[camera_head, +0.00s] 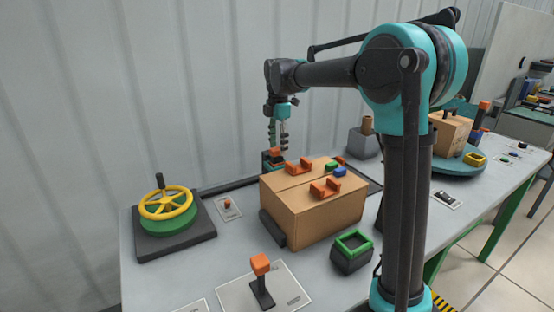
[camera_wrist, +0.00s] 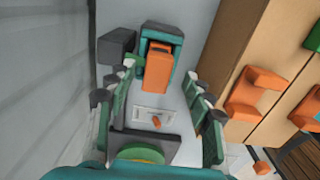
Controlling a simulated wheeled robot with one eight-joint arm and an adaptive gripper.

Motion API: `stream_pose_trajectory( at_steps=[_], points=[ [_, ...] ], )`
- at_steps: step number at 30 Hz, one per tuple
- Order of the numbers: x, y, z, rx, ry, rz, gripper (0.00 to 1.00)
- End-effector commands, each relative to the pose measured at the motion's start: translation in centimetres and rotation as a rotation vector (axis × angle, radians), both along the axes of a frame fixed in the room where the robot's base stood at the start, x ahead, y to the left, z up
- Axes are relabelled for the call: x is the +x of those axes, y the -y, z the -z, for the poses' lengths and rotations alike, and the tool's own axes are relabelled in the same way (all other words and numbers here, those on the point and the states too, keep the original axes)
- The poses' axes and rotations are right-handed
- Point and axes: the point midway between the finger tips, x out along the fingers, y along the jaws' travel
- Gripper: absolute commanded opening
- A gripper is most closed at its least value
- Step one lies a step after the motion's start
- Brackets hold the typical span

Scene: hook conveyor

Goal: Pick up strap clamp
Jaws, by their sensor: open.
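The item that looks like the strap clamp is an orange block (camera_head: 277,153) on a teal base (camera_head: 267,163), behind the left end of the cardboard box. In the wrist view the orange block (camera_wrist: 158,72) and its teal base (camera_wrist: 160,32) stand upright ahead, beyond the fingertips. My gripper (camera_head: 277,141) is open and points down just above the orange block. In the wrist view my gripper (camera_wrist: 157,88) has its fingers spread left and right, with nothing held. The box hides part of the base in the head view.
The cardboard box (camera_head: 318,218) has orange brackets (camera_head: 325,187) on top and stands close right of my gripper. A yellow wheel (camera_head: 166,203) is at left. A green-rimmed bin (camera_head: 352,256) and an upright orange-topped piece (camera_head: 261,278) stand in front. The wall is close behind.

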Motion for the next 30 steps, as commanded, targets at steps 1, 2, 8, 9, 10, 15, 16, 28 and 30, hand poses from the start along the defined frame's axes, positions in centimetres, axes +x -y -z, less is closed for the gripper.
stream_pose_trajectory(
  at_steps=[1,2,8,9,10,15,16,28,30],
  points=[
    [0.1,-0.2,0.8,0.000,0.000,0.000,0.52],
    [0.1,-0.3,1.3,0.000,0.000,0.000,0.52],
    [0.2,-0.4,3.6,0.000,0.000,0.000,0.52],
    [0.2,-0.4,3.8,0.000,0.000,0.000,0.52],
    [0.1,-0.4,3.9,0.000,0.000,0.000,0.52],
    [0.1,-0.4,4.0,0.000,0.000,0.000,0.52],
    [0.1,-0.4,4.0,0.000,0.000,0.000,0.52],
    [0.1,-0.4,3.9,0.000,0.000,0.000,0.05],
    [0.1,-0.4,3.9,0.000,0.000,0.000,0.00]
  ],
)
